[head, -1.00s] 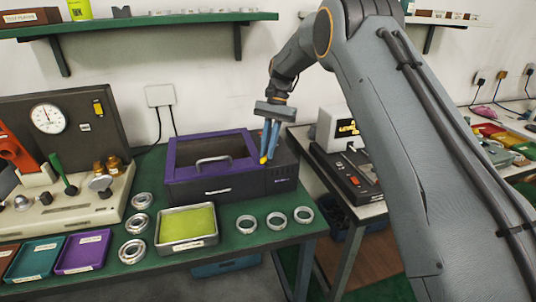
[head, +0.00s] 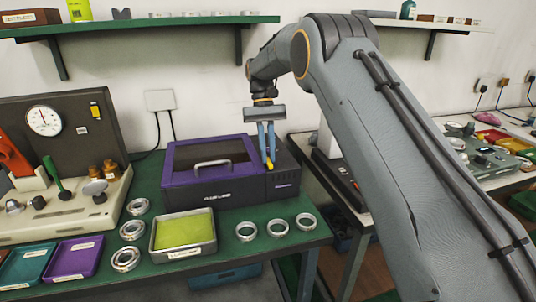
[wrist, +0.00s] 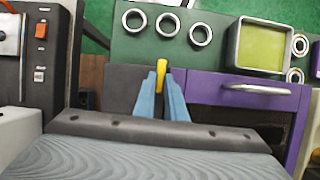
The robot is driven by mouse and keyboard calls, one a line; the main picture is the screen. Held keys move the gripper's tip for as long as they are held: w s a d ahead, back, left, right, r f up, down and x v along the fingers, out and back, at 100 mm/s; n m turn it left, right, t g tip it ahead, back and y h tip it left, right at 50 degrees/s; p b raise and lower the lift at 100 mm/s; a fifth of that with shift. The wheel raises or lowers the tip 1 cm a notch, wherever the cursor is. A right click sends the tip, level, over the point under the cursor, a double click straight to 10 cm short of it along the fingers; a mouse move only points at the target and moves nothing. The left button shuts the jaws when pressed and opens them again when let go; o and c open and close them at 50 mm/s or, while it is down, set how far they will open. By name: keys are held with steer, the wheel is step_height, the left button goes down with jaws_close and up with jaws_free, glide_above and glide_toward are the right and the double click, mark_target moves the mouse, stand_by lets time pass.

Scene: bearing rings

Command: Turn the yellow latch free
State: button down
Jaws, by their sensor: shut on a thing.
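The yellow latch (head: 270,165) sits on the dark right part of the purple-framed box (head: 211,150), beside its lid. My gripper (head: 268,160) points down over it, with its two blue fingers shut on the latch. In the wrist view the latch (wrist: 160,72) shows between the fingertips of my gripper (wrist: 160,85), its far end sticking out past them. The fingers hide part of the latch. The lid, with its curved handle (head: 212,162), is down.
Three metal rings (head: 278,228) lie right of a tray with a yellow-green pad (head: 210,247). More rings (head: 132,230) lie left of it. A gauge machine (head: 45,121) stands at the left. A shelf (head: 140,22) runs above. A second bench (head: 370,205) is at the right.

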steer(key=shift+n, duration=0.3)
steer(key=c, duration=1.8)
jaws_free()
steer(key=b+v, duration=0.2)
steer(key=v, duration=0.5)
steer(key=shift+r, duration=0.35)
steer(key=shift+w+a, duration=0.1)
